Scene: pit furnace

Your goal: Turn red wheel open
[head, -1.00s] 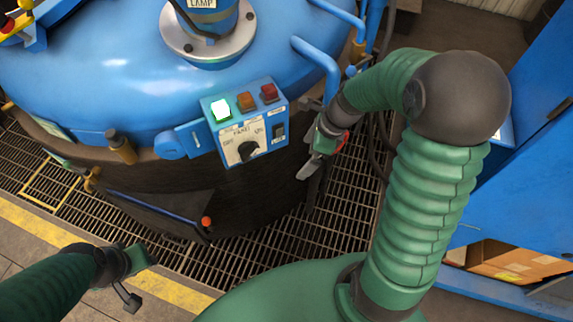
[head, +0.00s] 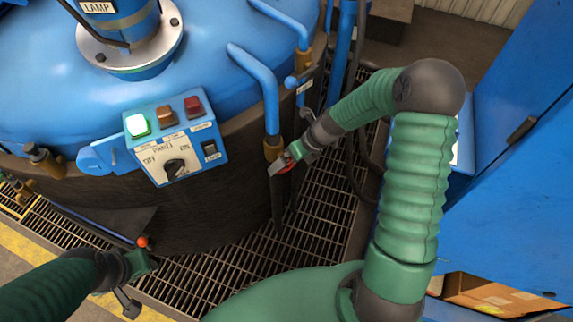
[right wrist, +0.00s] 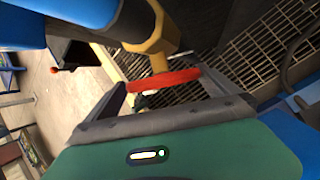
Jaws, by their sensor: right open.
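The red wheel (right wrist: 162,80) shows in the right wrist view as a short red bar, seen nearly edge-on, on a yellow brass valve body (right wrist: 148,35). My right gripper (right wrist: 160,88) is open, with its two dark fingers on either side of the red part; I cannot tell whether they touch it. In the head view my right gripper (head: 288,163) is at the brass fitting (head: 272,148) under a blue pipe, with a bit of red at its tip. The rest of the wheel is hidden there. My left gripper (head: 138,283) hangs low at left, away from the valve, its jaw opening unclear.
The blue furnace lid (head: 45,90) fills the upper left. A control panel (head: 172,145) with a lit green button and a dark knob is on its side. A blue cabinet (head: 510,200) stands close at right. Metal grating (head: 320,210) lies below; an orange-tipped lever (head: 143,241) is near my left gripper.

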